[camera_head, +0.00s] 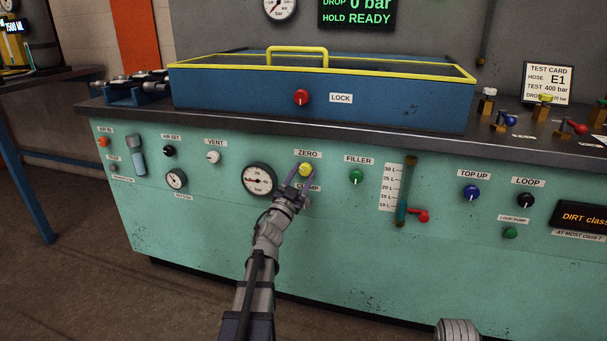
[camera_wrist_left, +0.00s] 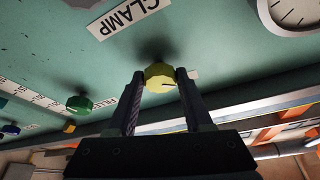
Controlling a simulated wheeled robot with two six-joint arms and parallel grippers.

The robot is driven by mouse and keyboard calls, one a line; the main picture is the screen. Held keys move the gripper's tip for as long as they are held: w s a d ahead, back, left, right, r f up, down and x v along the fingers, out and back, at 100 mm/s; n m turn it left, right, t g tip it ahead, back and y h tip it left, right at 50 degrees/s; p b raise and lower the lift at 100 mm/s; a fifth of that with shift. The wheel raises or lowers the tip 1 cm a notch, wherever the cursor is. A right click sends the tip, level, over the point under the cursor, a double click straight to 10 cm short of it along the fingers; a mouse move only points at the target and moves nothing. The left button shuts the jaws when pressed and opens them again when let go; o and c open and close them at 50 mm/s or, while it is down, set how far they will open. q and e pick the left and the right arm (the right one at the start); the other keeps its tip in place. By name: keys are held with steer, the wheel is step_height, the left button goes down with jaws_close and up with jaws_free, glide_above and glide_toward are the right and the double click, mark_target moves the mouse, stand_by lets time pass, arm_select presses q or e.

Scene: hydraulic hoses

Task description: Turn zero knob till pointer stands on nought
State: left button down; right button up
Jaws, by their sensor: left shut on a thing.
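The yellow zero knob (camera_head: 305,169) is on the green panel under the ZERO label; it also shows in the left wrist view (camera_wrist_left: 160,75), with a dark line on its face. My left gripper (camera_head: 299,180) is at the knob, its two fingers (camera_wrist_left: 160,84) on either side of it and shut on it. The round white gauge (camera_head: 259,180) is just left of the knob. Only a corner of this gauge's face shows in the wrist view (camera_wrist_left: 292,12).
A CLAMP label (camera_wrist_left: 128,17) lies near the knob, partly hidden by my gripper in the head view. The green filler knob (camera_head: 356,176) is to the right, the white vent knob (camera_head: 213,157) to the left. The blue box with yellow rim (camera_head: 215,87) stands above on the bench.

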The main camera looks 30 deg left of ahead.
arm_select(q)
steer(key=shift+r+m+h, duration=0.1)
steer(key=shift+m+h, duration=0.3)
steer(key=shift+m, duration=0.8)
steer(key=shift+c, duration=1.5)
jaws_free()
steer(key=b+v, duration=0.2)
steer(key=v, duration=0.6)
steer(key=shift+a+r, duration=0.1)
